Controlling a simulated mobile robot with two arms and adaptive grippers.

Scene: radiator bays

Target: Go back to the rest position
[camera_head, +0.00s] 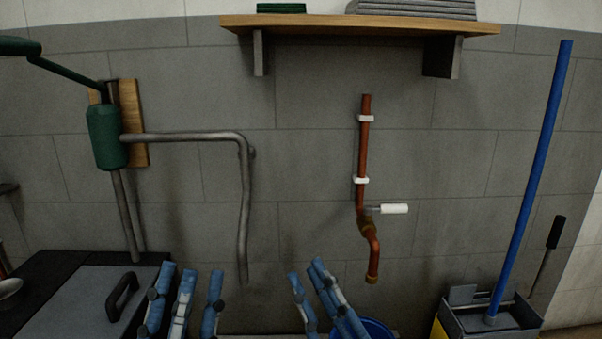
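My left gripper (190,272) is at the bottom of the head view, left of centre, with its blue fingers pointing up. The fingers stand apart with nothing between them. My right gripper (306,270) is at the bottom centre, its blue fingers also spread and empty. Both grippers are cut off by the lower picture edge. The copper pipe (363,150) with a white-handled valve (394,209) runs down the wall, right of and above my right gripper. Neither gripper visibly holds anything.
A grey pipe (190,137) leaves a green pump body (106,137) and bends down above my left gripper. A dark lidded box (75,300) stands lower left. A blue bucket (377,326) is partly behind my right gripper. A mop bucket (510,320) stands lower right.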

